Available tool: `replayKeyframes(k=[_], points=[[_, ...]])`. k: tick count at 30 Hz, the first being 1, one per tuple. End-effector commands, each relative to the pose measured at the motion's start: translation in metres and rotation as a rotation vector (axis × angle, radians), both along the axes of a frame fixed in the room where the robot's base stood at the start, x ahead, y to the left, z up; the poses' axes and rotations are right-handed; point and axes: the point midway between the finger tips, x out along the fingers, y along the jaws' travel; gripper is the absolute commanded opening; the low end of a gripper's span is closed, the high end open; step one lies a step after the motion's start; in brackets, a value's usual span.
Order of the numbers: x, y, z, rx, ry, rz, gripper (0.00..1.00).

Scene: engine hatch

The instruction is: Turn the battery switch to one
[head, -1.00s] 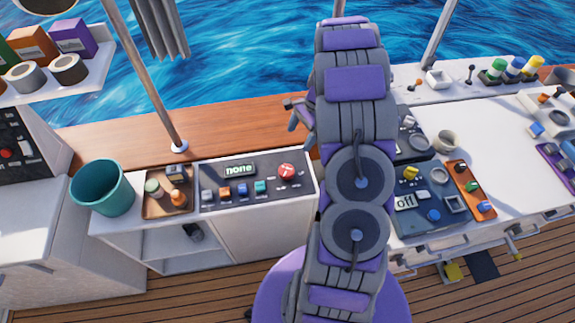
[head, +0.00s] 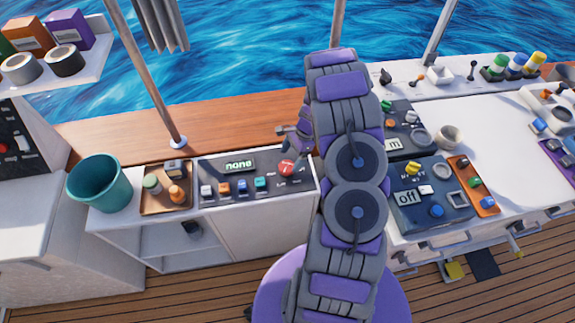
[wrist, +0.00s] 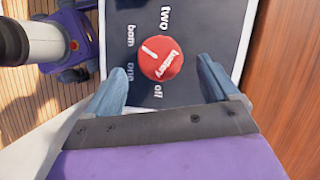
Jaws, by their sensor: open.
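The battery switch is a round red knob (wrist: 160,60) on a dark panel (wrist: 116,18), with the labels two, both, one and off around it. A white line shows on the upper-left part of the knob in the wrist view. The knob also shows in the head view (head: 287,168), at the right end of the panel, where a display (head: 239,163) reads "none". My gripper (wrist: 161,72) is open, with one finger on each side of the knob and gaps to both.
Several small coloured switches (head: 241,186) line the panel left of the knob. A tray with small items (head: 154,206) and a teal bucket (head: 98,183) stand further left. A blue panel reading "off" (head: 428,212) lies right of my arm. The wooden ledge (head: 240,137) behind is clear.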

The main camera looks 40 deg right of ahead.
Motion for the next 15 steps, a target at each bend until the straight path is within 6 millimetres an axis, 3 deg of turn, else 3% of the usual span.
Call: replayKeyframes(k=[6,15], points=[[0.002,0.011,-0.030,-0.001,0.001,0.001,0.88],[0.003,0.017,-0.039,-0.004,-0.001,0.001,0.88]])
